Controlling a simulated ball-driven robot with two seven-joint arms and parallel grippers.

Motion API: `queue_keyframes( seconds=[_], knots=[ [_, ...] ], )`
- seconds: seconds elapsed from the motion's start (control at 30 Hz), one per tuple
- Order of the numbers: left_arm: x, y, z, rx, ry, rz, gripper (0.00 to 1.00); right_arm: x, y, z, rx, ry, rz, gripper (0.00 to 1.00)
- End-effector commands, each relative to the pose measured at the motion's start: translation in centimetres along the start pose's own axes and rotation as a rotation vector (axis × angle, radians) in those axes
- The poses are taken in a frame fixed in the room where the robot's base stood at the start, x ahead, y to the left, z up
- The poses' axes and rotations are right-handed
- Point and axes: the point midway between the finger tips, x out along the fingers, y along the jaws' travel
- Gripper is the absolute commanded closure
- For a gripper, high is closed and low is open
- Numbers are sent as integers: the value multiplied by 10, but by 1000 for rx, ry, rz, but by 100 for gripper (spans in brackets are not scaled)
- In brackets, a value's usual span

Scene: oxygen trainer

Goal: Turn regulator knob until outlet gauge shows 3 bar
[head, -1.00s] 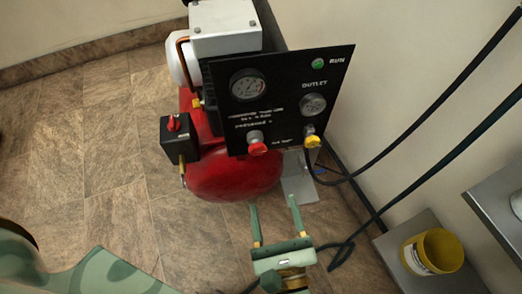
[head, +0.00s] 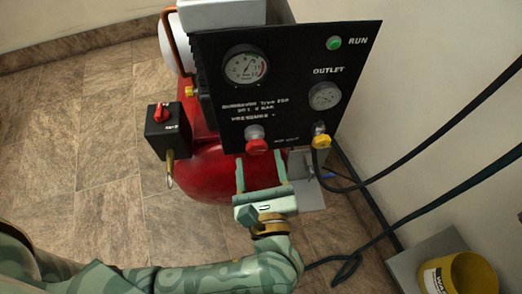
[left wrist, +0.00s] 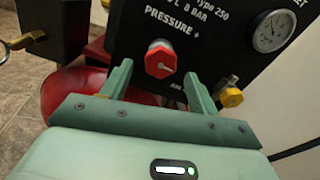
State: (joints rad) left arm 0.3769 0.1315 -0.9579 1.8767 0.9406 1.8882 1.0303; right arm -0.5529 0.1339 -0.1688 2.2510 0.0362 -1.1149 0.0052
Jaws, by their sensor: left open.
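The red regulator knob (head: 256,145) sits low on the black panel (head: 290,60), under printed text; in the left wrist view the knob (left wrist: 159,62) faces me, with "PRESSURE +" above it. The outlet gauge (head: 324,96) is at the panel's right, also in the left wrist view (left wrist: 272,31); its reading is too small to tell. My left gripper (head: 261,170) is open just below the knob in the head view. In the left wrist view its fingers (left wrist: 158,80) stand either side of the knob, apart from it. My right gripper is not in view.
A larger gauge (head: 246,66) is at the panel's upper left, and a yellow fitting (head: 321,141) with a black hose is right of the knob. A box with a red switch (head: 167,128) stands left. A yellow bucket (head: 458,275) is at lower right.

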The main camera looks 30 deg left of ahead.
Motion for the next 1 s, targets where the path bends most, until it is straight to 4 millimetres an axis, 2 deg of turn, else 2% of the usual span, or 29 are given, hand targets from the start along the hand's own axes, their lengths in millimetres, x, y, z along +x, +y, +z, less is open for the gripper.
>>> queue_keyframes(
  seconds=[0.1, 0.2, 0.53, 0.57, 0.7, 0.73, 0.93, 1.0],
  knots=[
    [19, 1, -3, 0, -1, 1, 40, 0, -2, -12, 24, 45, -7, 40],
    [28, 0, -2, 1, 0, 0, 40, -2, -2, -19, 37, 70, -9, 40],
    [33, 0, 1, -1, -1, 0, 40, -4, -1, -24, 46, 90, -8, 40],
    [33, 0, 1, -1, 0, 0, 42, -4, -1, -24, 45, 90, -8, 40],
    [33, 0, 1, -1, 0, 0, 81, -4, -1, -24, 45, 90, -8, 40],
    [33, 0, 1, -1, 0, 0, 84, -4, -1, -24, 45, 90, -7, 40],
    [32, 0, 3, 42, -2, 1, 84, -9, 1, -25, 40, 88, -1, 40],
    [32, 0, 4, 92, -2, 1, 84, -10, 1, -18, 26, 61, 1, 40]
  ],
)
